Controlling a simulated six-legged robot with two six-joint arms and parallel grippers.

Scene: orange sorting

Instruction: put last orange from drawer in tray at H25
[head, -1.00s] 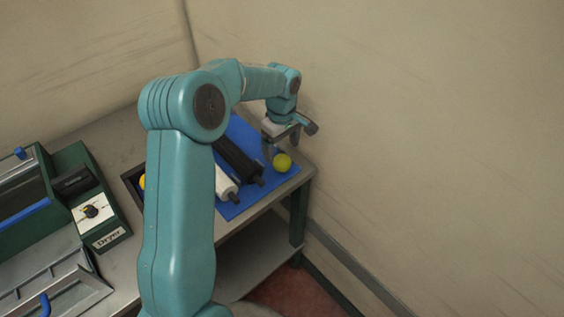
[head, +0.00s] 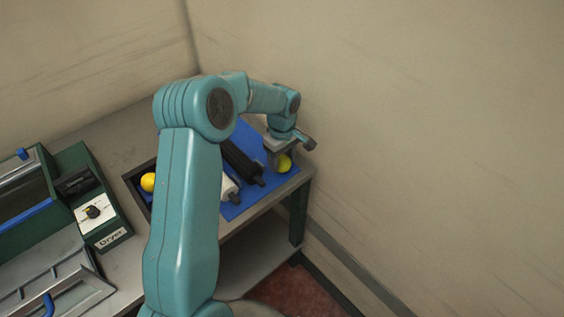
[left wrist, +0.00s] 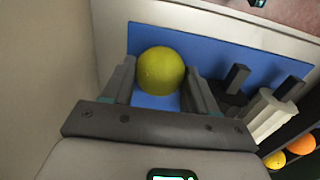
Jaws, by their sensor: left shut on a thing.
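A yellow ball-shaped fruit (head: 285,165) sits on the blue surface (head: 233,209) near the right end of the bench. My left gripper (head: 279,158) points down over it and is shut on it, with one finger on each side. The left wrist view shows the yellow fruit (left wrist: 161,70) between the fingers, at the level of the blue surface. Another yellow fruit (head: 148,182) lies in a dark-sided tray (head: 128,178) further left, partly behind my arm. The left wrist view also shows an orange fruit (left wrist: 301,144) there. My right gripper is out of view.
A black tool (head: 240,160) and a white tool (head: 228,189) lie on the blue surface left of the gripper. A green unit labelled Dryer (head: 108,239) stands at the left. A bare wall is close behind and right of the bench.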

